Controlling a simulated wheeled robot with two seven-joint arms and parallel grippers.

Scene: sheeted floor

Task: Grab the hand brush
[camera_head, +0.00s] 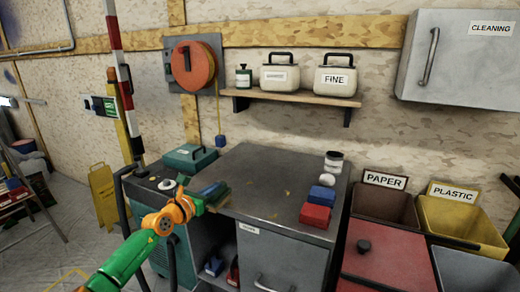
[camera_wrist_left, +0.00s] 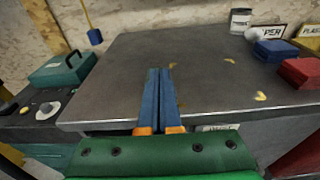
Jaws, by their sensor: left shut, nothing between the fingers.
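I cannot make out a hand brush for certain in either view. My left gripper (camera_head: 216,189) is over the left front part of the grey workbench (camera_head: 270,180), its blue fingers pointing across the top. In the left wrist view the fingers (camera_wrist_left: 158,72) lie side by side, shut, with nothing between them. The bench top (camera_wrist_left: 205,65) ahead of them is bare apart from a few small yellowish marks. My right gripper is not in view.
A blue box (camera_head: 320,195) and a red box (camera_head: 315,215) sit at the bench's right edge, near a white-and-dark can (camera_head: 333,161). A teal case (camera_head: 190,157) stands left. A blue piece (camera_head: 221,141) hangs on a yellow cord behind. Bins marked PAPER (camera_head: 385,205) and PLASTIC (camera_head: 455,222) stand right.

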